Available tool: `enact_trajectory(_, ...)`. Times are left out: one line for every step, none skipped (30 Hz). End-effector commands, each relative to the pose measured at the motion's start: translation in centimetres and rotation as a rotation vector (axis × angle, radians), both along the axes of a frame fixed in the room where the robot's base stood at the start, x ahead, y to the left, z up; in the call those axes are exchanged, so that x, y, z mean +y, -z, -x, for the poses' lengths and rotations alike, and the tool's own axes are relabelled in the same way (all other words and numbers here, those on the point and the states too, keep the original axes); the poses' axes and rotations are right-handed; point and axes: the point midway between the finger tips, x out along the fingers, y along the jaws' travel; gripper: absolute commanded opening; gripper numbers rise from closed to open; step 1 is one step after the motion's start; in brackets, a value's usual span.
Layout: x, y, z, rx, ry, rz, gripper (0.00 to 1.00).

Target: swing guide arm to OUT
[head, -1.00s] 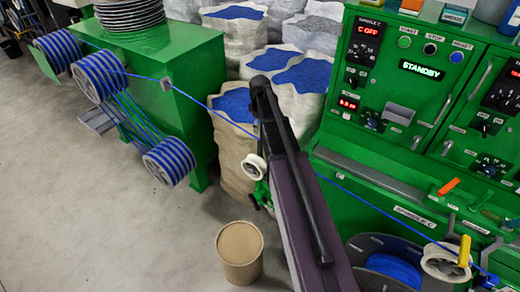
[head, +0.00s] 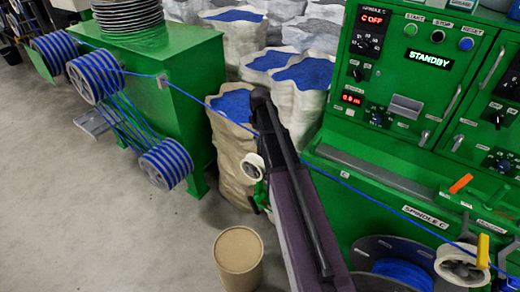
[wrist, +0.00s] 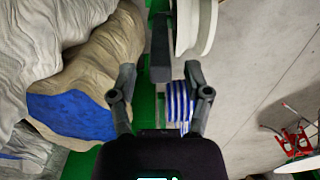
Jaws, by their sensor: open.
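A white grooved pulley (head: 253,167) on a green mount shows just left of my arm in the head view, with the blue cable (head: 360,190) running behind my arm at about that level. In the wrist view, a white pulley (wrist: 194,25) stands just ahead and to the right. A dark upright bar (wrist: 160,48), possibly the guide arm's handle, lies straight ahead, between the lines of my fingers. My gripper (wrist: 160,68) is open, with one finger on either side of the bar's lower end. I cannot tell whether they touch. My arm hides the gripper in the head view.
A green machine with a STANDBY panel (head: 430,60), an orange lever (head: 460,184) and a yellow handle (head: 483,250) stands on the right. Sacks of blue pellets (head: 235,106) stand behind. A brown drum (head: 238,258) stands on the floor at front. Floor to the left is open.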

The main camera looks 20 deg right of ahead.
Motion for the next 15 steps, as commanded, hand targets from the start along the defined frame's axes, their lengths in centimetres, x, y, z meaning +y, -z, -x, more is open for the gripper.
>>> enact_trajectory(0.0,0.8,0.0,0.000,0.000,0.000,0.63)
enact_trajectory(0.0,1.0,0.0,0.000,0.000,0.000,0.63)
enact_trajectory(0.0,1.3,0.0,0.000,0.000,0.000,0.63)
enact_trajectory(0.0,1.6,0.0,0.000,0.000,0.000,0.63)
enact_trajectory(0.0,1.8,0.0,0.000,0.000,0.000,0.63)
enact_trajectory(0.0,2.1,0.0,0.000,0.000,0.000,0.63)
enact_trajectory(0.0,2.3,0.0,0.000,0.000,0.000,0.63)
enact_trajectory(0.0,2.5,0.0,0.000,0.000,0.000,0.63)
enact_trajectory(0.0,2.8,0.0,0.000,0.000,0.000,0.63)
enact_trajectory(0.0,2.9,0.0,0.000,0.000,0.000,0.63)
enact_trajectory(0.0,3.1,0.0,0.000,0.000,0.000,0.63)
enact_trajectory(0.0,3.3,0.0,0.000,0.000,0.000,0.63)
enact_trajectory(0.0,3.4,0.0,0.000,0.000,0.000,0.63)
enact_trajectory(0.0,3.5,0.0,0.000,0.000,0.000,0.63)
enact_trajectory(0.0,3.7,0.0,0.000,0.000,0.000,0.63)
